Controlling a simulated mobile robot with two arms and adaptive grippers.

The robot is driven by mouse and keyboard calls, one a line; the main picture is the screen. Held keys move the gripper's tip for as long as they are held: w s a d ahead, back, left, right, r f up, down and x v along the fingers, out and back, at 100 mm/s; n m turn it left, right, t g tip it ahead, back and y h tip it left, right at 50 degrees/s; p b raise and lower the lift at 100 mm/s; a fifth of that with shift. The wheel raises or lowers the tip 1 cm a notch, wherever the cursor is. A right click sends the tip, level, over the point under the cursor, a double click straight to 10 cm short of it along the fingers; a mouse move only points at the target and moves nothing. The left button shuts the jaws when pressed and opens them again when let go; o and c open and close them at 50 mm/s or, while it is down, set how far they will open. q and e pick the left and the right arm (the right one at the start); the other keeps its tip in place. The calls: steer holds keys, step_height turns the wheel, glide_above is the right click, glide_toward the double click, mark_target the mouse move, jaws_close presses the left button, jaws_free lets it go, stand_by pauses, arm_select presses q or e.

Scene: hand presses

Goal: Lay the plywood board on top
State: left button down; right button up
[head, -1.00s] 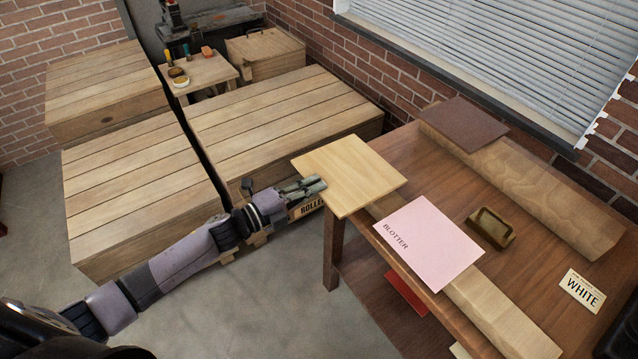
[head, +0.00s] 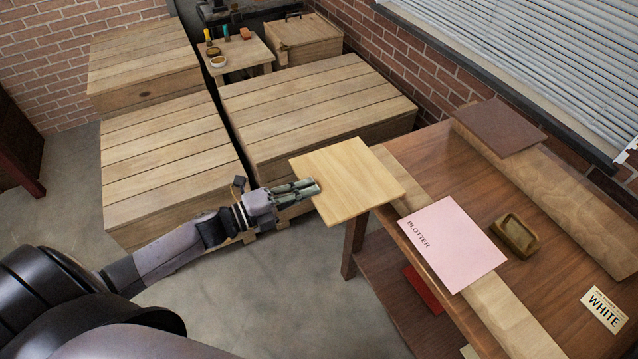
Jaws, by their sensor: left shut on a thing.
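My left gripper (head: 314,187) is shut on the near left edge of a square, pale plywood board (head: 347,178). The board is roughly level and overlaps the far left corner of the brown table in the picture; I cannot tell whether it touches the table. A pink sheet marked BLOTTER (head: 451,243) lies to its right, across a long pale wooden rail. My right gripper is not in view.
The brown table (head: 480,190) also bears a dark brown square sheet (head: 499,128) on a wooden beam, a hollow brass-coloured block (head: 515,235) and a WHITE label (head: 605,309). Large plank-topped crates (head: 310,105) stand behind and left. Grey floor is clear in front.

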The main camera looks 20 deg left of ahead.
arm_select(q)
steer(key=p+v, duration=0.1)
steer(key=v, duration=0.6)
stand_by(0.5)
